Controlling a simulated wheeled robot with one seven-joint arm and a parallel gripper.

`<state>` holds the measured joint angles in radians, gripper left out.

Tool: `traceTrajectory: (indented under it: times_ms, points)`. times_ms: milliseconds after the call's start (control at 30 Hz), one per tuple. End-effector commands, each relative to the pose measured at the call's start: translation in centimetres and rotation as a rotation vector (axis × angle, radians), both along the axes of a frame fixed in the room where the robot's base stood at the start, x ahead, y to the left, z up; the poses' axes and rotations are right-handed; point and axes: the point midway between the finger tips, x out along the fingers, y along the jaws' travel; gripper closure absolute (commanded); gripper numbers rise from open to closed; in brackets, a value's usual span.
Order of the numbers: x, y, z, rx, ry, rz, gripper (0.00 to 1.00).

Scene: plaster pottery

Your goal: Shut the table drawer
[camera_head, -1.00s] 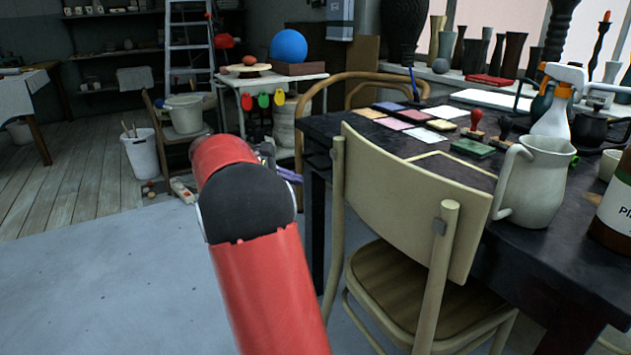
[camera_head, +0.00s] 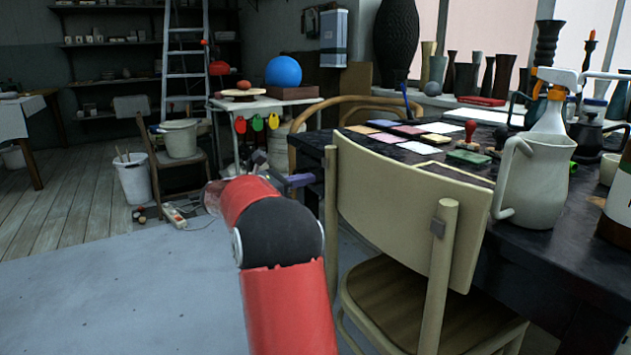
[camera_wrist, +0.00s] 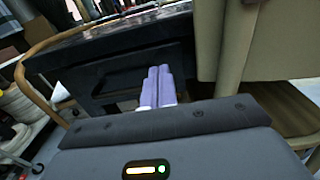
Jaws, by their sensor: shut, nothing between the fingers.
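The dark table (camera_head: 545,265) stands at the right in the head view, its near side partly behind a chair. In the wrist view the table (camera_wrist: 75,57) has a dark drawer area (camera_wrist: 120,82) under its top. How far the drawer stands out is hard to tell in the dark. My gripper (camera_head: 303,179) is at the table's left end in the head view, beside the chair back. In the wrist view my gripper's purple fingers (camera_wrist: 160,75) are together and empty, pointing at the drawer area. Whether they touch it I cannot tell.
A cream chair (camera_head: 400,210) stands close against the table, just right of my gripper. A white pitcher (camera_head: 535,180), spray bottle (camera_head: 550,115) and colour tiles crowd the tabletop. A curved wooden chair (camera_head: 300,145) is behind the table. The grey floor at left is clear.

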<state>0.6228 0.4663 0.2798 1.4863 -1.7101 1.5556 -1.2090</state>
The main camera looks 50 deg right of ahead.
Motion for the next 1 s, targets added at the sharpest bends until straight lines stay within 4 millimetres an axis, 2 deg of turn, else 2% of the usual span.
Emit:
traceTrajectory:
  times_ms: [33,200,700,1000]
  points:
    - [-0.4,-0.9,-0.2,0.000,-0.002,-0.004,1.00]
    - [-0.9,-2.7,-0.1,0.001,-0.001,-0.002,1.00]
    - [-1.1,-3.6,0.1,0.000,-0.001,0.000,1.00]
    - [-2.4,-7.5,0.2,0.000,-0.001,0.000,1.00]
